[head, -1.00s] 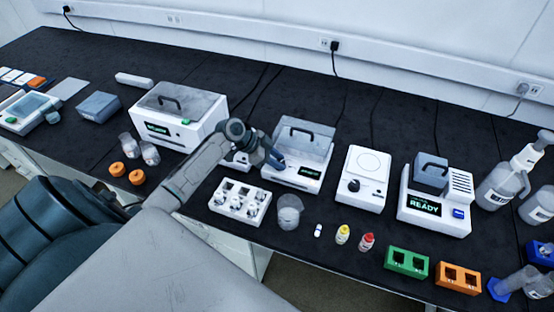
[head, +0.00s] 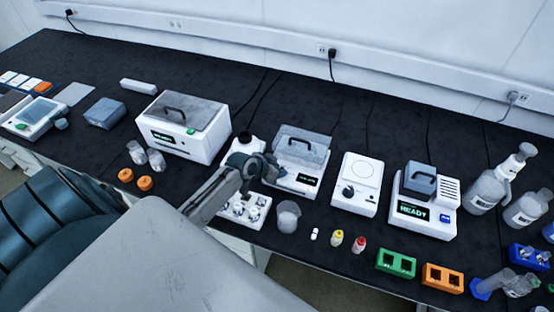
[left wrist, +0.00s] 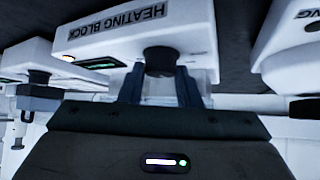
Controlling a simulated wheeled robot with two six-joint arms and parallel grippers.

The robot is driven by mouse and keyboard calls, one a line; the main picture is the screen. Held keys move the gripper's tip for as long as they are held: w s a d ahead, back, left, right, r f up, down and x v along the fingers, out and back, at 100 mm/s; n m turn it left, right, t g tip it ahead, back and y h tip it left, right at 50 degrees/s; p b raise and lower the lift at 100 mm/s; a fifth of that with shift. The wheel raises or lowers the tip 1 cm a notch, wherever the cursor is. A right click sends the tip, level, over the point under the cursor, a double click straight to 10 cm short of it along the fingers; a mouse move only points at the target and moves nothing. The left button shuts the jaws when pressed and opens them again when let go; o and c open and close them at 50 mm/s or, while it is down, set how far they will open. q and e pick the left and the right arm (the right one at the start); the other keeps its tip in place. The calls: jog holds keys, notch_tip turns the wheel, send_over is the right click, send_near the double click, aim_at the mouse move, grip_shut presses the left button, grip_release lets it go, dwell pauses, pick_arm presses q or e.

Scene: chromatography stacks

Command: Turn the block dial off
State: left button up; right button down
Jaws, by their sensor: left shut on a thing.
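The heating block (head: 285,181) is a white unit with a clear handled lid, right of the middle of the bench in the head view. Its lit green display (head: 308,180) is too small to read. In the left wrist view its front, lettered HEATING BLOCK (left wrist: 118,33), appears upside down. Its dark round dial (left wrist: 160,58) sits between the fingers of my left gripper (left wrist: 159,88), which is shut on it. In the head view my left gripper (head: 272,170) is at the block's front left and hides the dial. My right gripper is not in view.
A white plate unit with a dark knob (head: 358,180) stands right of the block, and a unit showing READY (head: 424,212) beyond it. A white vial rack (head: 262,216) and a clear beaker (head: 288,214) stand close in front, near my left arm.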

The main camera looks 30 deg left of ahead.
pick_arm(q)
jog(key=n+p, duration=0.1)
jog(key=n+y+p, duration=0.2)
jog(key=shift+d+r, duration=0.25)
jog(key=shift+d, duration=0.05)
jog(key=shift+f+n+y+p, duration=0.15)
jog(key=shift+n+y+p, duration=0.5)
jog(key=shift+n+y, duration=0.15)
jog(key=shift+d+f+n+y, duration=0.1)
jog(key=shift+n+y, duration=0.3)
jog(key=shift+n, duration=0.1)
jog(key=shift+f+n+g+y, duration=0.15)
jog(key=shift+n+g+y, duration=0.15)
jog(key=shift+n+y, duration=0.5)
jog(key=shift+d+n+y+b, duration=0.1)
jog(key=shift+n+y+b, duration=0.3)
jog(key=shift+n+b, duration=0.45)
jog(key=shift+n+g+y+b, duration=0.6)
jog(key=shift+n+g+y, duration=0.1)
jog(key=shift+n, duration=0.35)
jog(key=shift+w+d+n+g+y+b, duration=0.1)
jog(key=shift+n+g+y+b, duration=0.2)
jog(key=shift+n+b, duration=0.25)
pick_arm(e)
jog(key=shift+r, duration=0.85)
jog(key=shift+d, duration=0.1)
